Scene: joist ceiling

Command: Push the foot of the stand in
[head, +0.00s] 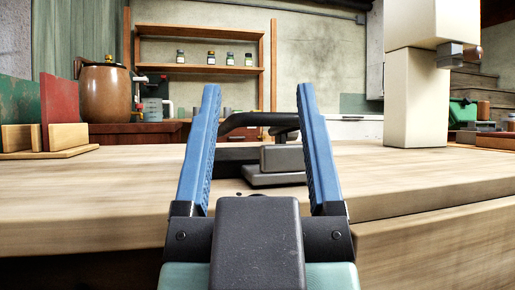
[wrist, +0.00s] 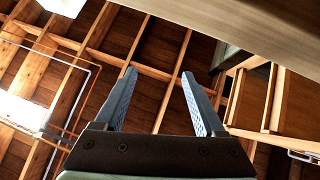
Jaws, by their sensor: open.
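A black and grey stand-like object (head: 283,158) sits on the wooden worktop (head: 400,175), seen in the head view between my fingers and beyond them. It has a grey block, a flat grey base and a curved black bar above. My fingers hide part of it, and I cannot tell which part is its foot. My gripper (head: 254,95) is open and empty in the head view, its blue fingers pointing up and forward near the worktop's front edge. In the wrist view my gripper (wrist: 158,75) is also open with nothing between the fingers; the stand does not show there.
A cream column-like body (head: 415,100) rises at the right. A brown pot (head: 105,92) and a red board in a wooden holder (head: 62,137) stand at the left. Jars on shelves (head: 200,70) are behind. The wrist view faces ceiling joists (wrist: 145,50). The worktop's front left is clear.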

